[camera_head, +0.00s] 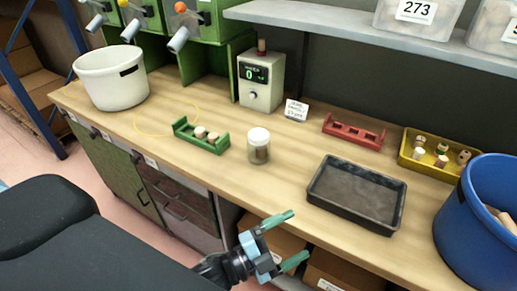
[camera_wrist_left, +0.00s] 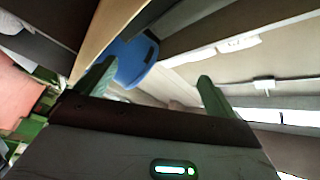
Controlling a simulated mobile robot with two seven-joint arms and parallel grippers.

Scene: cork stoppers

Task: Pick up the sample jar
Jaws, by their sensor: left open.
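The sample jar (camera_head: 258,146) stands upright on the wooden bench (camera_head: 170,110) in the head view. It is clear with a white lid, and something brownish shows inside. My left gripper (camera_head: 290,238) is in front of the bench's front edge, below and to the right of the jar, apart from it. Its two green fingers are spread and nothing is between them. In the left wrist view the open fingers of my left gripper (camera_wrist_left: 152,85) point away from the jar, which does not show there. My right gripper is in neither view.
Behind are a grey device (camera_head: 261,80), a red rack (camera_head: 353,132) and a yellow tray (camera_head: 436,154). A white bucket (camera_head: 111,80) and blue bin (camera_head: 480,225) flank the bench.

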